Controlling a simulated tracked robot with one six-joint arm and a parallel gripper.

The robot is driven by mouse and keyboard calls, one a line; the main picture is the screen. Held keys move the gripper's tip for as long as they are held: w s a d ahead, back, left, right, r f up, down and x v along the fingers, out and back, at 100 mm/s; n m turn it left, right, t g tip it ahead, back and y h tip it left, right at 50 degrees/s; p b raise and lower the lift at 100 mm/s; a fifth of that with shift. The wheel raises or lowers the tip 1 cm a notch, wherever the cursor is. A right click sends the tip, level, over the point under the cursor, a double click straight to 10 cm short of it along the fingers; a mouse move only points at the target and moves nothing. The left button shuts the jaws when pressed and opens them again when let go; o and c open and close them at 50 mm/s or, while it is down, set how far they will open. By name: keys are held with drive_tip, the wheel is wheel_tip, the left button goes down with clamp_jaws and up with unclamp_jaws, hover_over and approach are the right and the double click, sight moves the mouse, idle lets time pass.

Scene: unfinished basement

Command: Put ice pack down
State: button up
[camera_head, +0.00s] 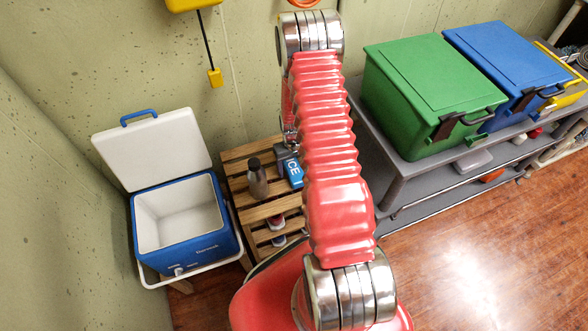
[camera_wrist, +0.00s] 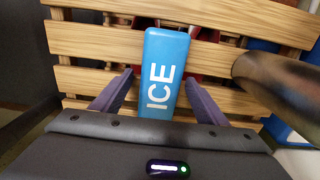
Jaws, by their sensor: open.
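The blue ice pack (camera_head: 293,173) with white "ICE" lettering rests on the wooden slatted rack (camera_head: 238,187). My arm covers part of it in the head view. In the wrist view the ice pack (camera_wrist: 165,62) lies on the slats (camera_wrist: 95,40) between the two purple fingers of my gripper (camera_wrist: 158,97). The fingers are open, with a visible gap on both sides of the pack. The pack's near end is hidden behind the gripper body.
A dark bottle (camera_head: 257,179) stands left of the ice pack; it is close to the right finger in the wrist view (camera_wrist: 270,82). An open blue cooler (camera_head: 190,245) stands at left, its visible interior empty. Green (camera_head: 425,95) and blue (camera_head: 510,65) bins sit on a grey shelf (camera_head: 395,165).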

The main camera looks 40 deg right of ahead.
sight(293, 166)
drive_tip(key=shift+c, duration=0.3)
drive_tip(key=c, duration=1.5)
drive_tip(key=shift+o, duration=0.2)
drive_tip(key=shift+r, duration=0.2)
wheel_tip(293, 166, up, 10)
drive_tip(key=shift+f, duration=0.15)
